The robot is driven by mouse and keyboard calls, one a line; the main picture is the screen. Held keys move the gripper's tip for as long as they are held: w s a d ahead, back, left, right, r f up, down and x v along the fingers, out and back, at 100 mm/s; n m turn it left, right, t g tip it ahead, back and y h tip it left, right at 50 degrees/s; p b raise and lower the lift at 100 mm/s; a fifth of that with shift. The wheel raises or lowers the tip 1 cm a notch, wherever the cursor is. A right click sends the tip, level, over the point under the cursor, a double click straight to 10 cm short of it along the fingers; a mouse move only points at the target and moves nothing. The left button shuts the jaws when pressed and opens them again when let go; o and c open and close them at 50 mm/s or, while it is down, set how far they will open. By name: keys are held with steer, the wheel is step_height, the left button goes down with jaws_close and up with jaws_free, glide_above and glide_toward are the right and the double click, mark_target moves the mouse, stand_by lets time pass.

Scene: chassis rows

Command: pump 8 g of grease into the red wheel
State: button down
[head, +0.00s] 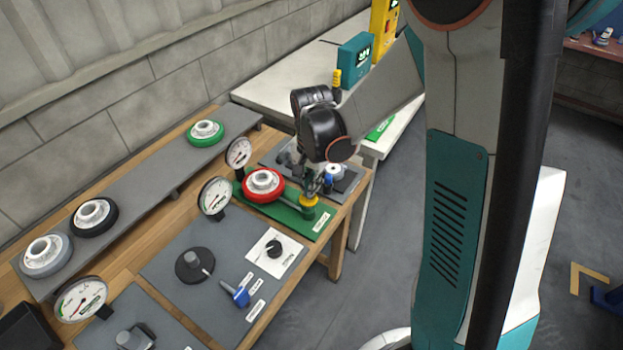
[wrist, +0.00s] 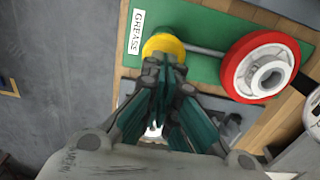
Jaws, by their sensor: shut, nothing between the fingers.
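The red wheel (head: 263,185) lies on a green mat (head: 296,226), its pale hub facing up. It also shows at the right in the wrist view (wrist: 262,68). A yellow-topped grease pump (head: 309,201) stands on the same mat by the label GREASE. In the wrist view a grey rod runs from the yellow part (wrist: 163,43) towards the wheel. My gripper (head: 318,187) is shut and empty, with its fingertips (wrist: 165,70) at the yellow part. I cannot tell whether they touch it. The gripper hides part of the yellow top.
Round dial gauges (head: 215,197) stand beside the mats. A green wheel (head: 205,132), a black wheel (head: 95,217) and a grey wheel (head: 47,255) sit on the grey shelf. A blue-handled tool (head: 238,293) lies on a grey mat. A white table (head: 285,85) stands behind.

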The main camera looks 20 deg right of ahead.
steer(key=shift+f, duration=0.2)
steer(key=shift+f+b, duration=1.1)
steer(key=shift+f, duration=0.4)
steer(key=shift+r, duration=0.15)
step_height(320, 180, up, 14)
steer(key=p, duration=0.6)
